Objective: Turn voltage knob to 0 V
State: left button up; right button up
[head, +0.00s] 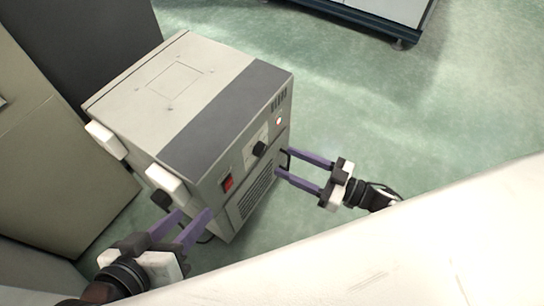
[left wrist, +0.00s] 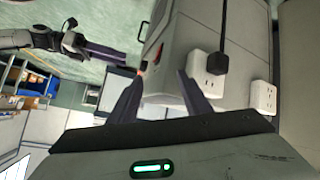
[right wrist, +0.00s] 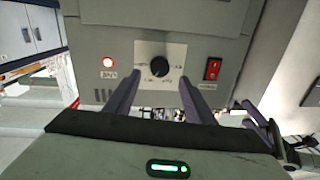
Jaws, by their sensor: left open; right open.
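The voltage knob (head: 260,148) is a round black dial on a pale scale plate on the front of a grey box-shaped machine (head: 215,110). In the right wrist view the knob (right wrist: 159,67) appears just beyond and between my open fingertips; its pointer setting is too small to read. My right gripper (head: 282,161) is open and empty in front of the panel, a little below and right of the knob. My left gripper (head: 195,214) is open and empty by the machine's lower left front corner. It also shows in the left wrist view (left wrist: 158,80).
White outlets (left wrist: 263,97) sit on the machine's side, one with a black plug (left wrist: 218,65). A pale surface (head: 400,255) fills the front right. Green floor is clear at right.

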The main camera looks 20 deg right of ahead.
aim_at(264, 152)
pick_arm(q)
jog(key=shift+d+r+t+h+b, duration=0.3)
jog(key=shift+d+r+h+b, duration=0.1)
jog(key=shift+r+b, duration=0.25)
pick_arm(e)
jog(key=x, duration=0.6)
jog(key=c, duration=1.1)
jog(key=shift+o, duration=0.2)
